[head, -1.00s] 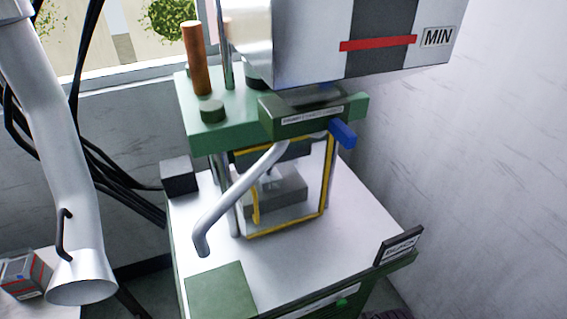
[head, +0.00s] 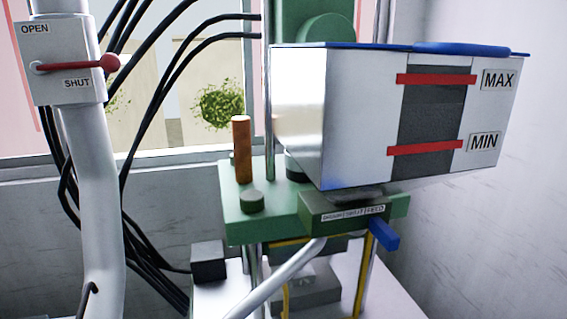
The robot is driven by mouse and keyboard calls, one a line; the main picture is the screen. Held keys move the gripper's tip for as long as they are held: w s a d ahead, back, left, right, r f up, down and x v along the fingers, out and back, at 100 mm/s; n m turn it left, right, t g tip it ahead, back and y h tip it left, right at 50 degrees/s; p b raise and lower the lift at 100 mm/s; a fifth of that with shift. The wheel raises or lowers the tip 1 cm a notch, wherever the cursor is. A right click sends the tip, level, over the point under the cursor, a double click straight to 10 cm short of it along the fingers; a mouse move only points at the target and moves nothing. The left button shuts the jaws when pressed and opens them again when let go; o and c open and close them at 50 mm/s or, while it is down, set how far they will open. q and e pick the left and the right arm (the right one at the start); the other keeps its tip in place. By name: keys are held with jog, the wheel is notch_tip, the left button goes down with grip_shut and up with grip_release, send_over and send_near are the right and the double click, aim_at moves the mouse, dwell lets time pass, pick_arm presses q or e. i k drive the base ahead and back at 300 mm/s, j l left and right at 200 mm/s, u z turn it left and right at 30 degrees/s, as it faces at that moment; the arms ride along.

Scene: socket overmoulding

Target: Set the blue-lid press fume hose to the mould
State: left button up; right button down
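The press has a white hopper (head: 355,115) with a blue lid (head: 460,49), MAX and MIN marks and a green head (head: 235,205). Below it, the grey mould block (head: 308,288) is partly hidden by a slanting silver bar (head: 275,283) and cut off by the lower edge. The pale fume hose (head: 97,200) hangs at the left with a small dark handle (head: 86,300). Its lower mouth is out of view. A box on it (head: 60,85) is marked OPEN and SHUT; its red-knobbed lever (head: 80,66) lies about level between the labels. Neither gripper is in view.
Black cables (head: 140,230) run behind the hose. A dark block (head: 208,262) sits left of the press. A yellow-edged frame (head: 362,280) surrounds the mould area, and a blue handle (head: 384,233) sticks out from the head. Walls close in behind and at right.

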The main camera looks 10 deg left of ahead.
aim_at(86, 129)
jog(key=u, duration=1.25)
